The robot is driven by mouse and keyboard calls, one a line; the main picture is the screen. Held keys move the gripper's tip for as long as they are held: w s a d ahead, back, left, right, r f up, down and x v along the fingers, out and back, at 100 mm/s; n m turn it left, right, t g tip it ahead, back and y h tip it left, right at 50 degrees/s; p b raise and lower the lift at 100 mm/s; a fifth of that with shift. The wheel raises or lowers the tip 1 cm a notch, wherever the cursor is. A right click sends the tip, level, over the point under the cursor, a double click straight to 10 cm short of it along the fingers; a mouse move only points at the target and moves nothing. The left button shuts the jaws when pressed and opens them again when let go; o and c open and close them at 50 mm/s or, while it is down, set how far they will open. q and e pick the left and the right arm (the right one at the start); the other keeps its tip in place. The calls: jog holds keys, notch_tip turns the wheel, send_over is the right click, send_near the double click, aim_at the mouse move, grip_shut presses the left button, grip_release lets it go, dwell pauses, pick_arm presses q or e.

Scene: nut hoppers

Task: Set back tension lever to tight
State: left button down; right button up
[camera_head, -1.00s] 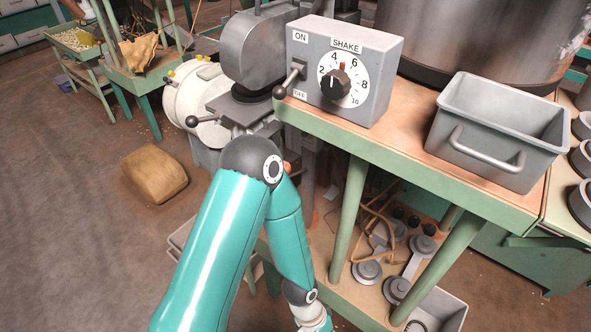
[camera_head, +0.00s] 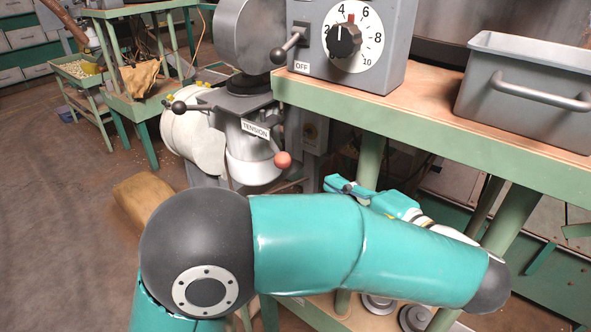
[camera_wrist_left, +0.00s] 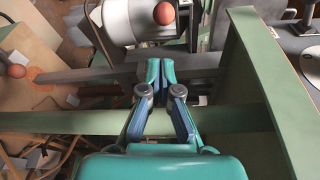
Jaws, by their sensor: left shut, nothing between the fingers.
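The tension lever shows in the head view as a red ball knob (camera_head: 282,159) at the lower right of the grey housing marked TENSION (camera_head: 255,129). Its knob hangs beside the pale lower body of the machine. My left gripper (camera_head: 335,183) is shut and empty, to the right of the knob and slightly lower in the picture, apart from it. In the left wrist view the closed fingers (camera_wrist_left: 160,68) point up the picture toward a red ball (camera_wrist_left: 163,13) in front of a pale cylinder, with a gap between. My right gripper is not in view.
A green bench (camera_head: 430,137) stands close on the right, its legs near my left arm. It carries the SHAKE control box (camera_head: 352,42) and a grey bin (camera_head: 530,88). A black-knobbed lever (camera_head: 180,107) sticks out left of the housing. A brown sack (camera_head: 145,203) lies on the floor.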

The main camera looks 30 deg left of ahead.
pick_arm(q)
jog(key=shift+r, duration=0.2)
jog(key=shift+a, duration=0.15)
jog(key=p, duration=0.2)
send_near(273, 146)
jog(key=w+a, duration=0.1)
jog(key=w+a+f, duration=0.1)
jog(key=w+a, duration=0.1)
jog(key=shift+w+a+f, duration=0.2)
jog(key=shift+w+f, duration=0.05)
jog(key=shift+f, duration=0.15)
